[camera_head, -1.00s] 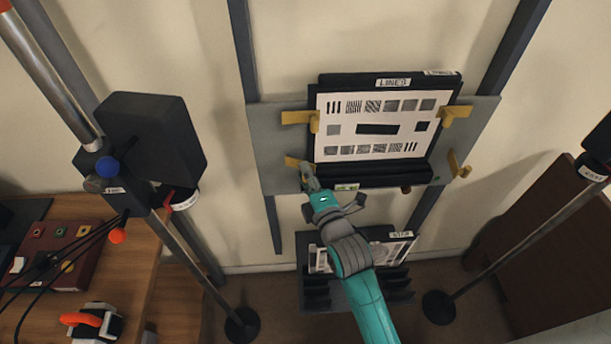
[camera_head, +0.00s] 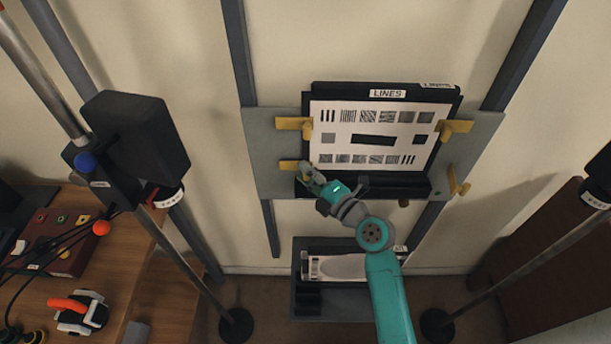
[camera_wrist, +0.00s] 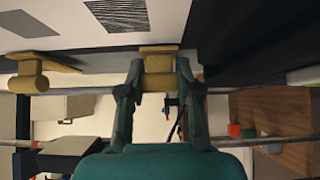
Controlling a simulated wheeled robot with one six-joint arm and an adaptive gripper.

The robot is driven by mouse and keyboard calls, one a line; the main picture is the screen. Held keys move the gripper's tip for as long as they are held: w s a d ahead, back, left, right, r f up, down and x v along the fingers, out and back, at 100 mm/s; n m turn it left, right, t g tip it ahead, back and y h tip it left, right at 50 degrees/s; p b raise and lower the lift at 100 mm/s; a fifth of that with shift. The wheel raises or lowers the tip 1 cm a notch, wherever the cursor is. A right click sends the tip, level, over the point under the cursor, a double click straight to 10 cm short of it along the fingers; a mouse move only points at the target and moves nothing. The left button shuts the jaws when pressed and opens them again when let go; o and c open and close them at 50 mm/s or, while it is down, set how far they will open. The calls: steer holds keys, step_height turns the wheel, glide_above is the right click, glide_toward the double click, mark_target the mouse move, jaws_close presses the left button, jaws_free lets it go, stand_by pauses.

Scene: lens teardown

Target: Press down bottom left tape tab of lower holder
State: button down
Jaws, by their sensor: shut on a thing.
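A grey board (camera_head: 265,150) on the wall holds a white line chart (camera_head: 345,142) labelled LINES in a dark holder (camera_head: 400,186). Yellow tabs sit at its sides: upper left (camera_head: 290,124), upper right (camera_head: 457,126), lower right (camera_head: 458,183) and bottom left (camera_head: 288,165). My gripper (camera_head: 307,171) is at the bottom left tab, beside the chart's lower left corner. In the wrist view my gripper (camera_wrist: 160,82) has a finger on each side of this tab's round knob and is shut on it. The fingers partly hide the tab in the head view.
A lamp (camera_head: 138,145) on a pole stands at left, before a wooden desk (camera_head: 165,300). Another pole (camera_head: 505,265) stands at right. Free wall lies between the lamp and the board.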

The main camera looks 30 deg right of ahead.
steer(key=shift+w+d+n+y, duration=0.15)
steer(key=shift+n+y, duration=0.15)
steer(key=shift+y, duration=0.1)
steer(key=c, duration=0.8)
jaws_free()
steer(key=shift+o, duration=0.2)
